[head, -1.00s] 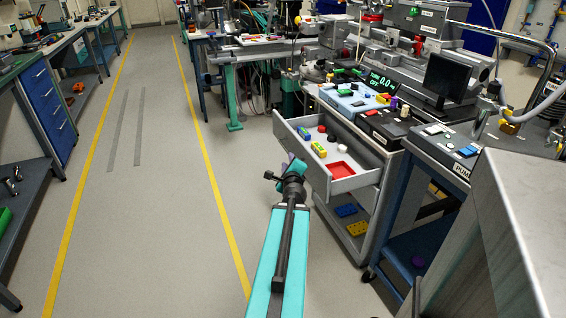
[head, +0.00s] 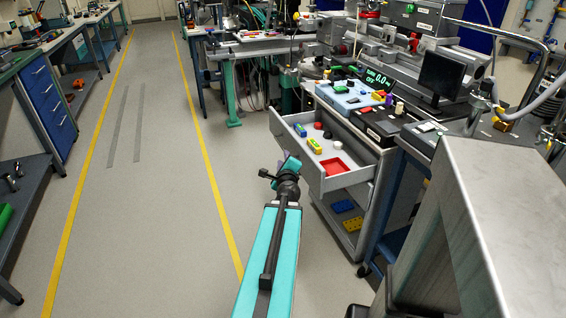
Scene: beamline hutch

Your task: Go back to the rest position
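My arm reaches forward from the bottom centre of the head view. My gripper (head: 281,168) is at its far end, above the floor just left of the open drawer (head: 322,186). It looks small and is partly hidden by my own wrist, so its fingers cannot be made out clearly. I see nothing held in it. The drawer holds a red tray (head: 333,166), small coloured blocks (head: 314,146) and a few round pieces.
A cart with a blue instrument (head: 348,97) on top stands behind the drawer. A monitor (head: 441,76) is at the right. A large grey metal box (head: 490,215) fills the lower right. The floor aisle (head: 140,200) between yellow lines is clear.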

